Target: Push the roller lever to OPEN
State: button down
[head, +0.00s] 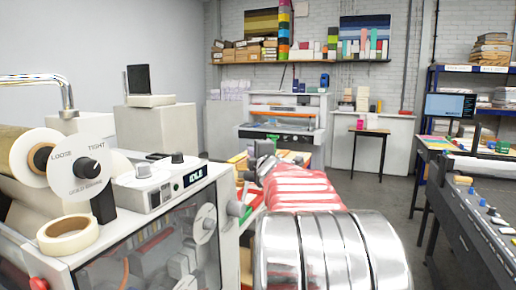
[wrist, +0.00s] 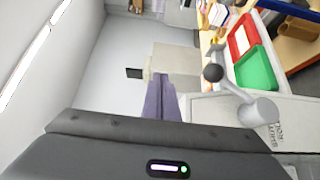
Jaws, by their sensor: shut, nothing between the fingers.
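The roller lever (wrist: 234,90) shows in the wrist view as a pale arm with a dark ball knob, on a round pale hub fixed to a light panel. Small lettering beside the hub is too blurred and turned to read. My gripper (wrist: 162,90) is shut and empty; its purple-grey fingers lie left of the knob in the picture, apparently apart from it. In the head view my gripper (head: 259,166) is small and partly hidden beyond my red and silver arm, near the right end of the white machine (head: 225,188). I cannot make out the lever there.
The machine carries a LOOSE/TIGHT knob (head: 87,168), a tape roll (head: 67,235) and a display (head: 194,176) reading IDLE. A red tray (wrist: 240,43) and green tray (wrist: 254,71) lie beyond the lever. A control bench (head: 480,230) stands at right; floor between is clear.

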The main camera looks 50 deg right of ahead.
jog(key=s+r, duration=0.2)
jog(key=s, duration=0.1)
jog(key=shift+s+a+r, duration=0.15)
jog(key=shift+a+r, duration=0.25)
dwell(0.4)
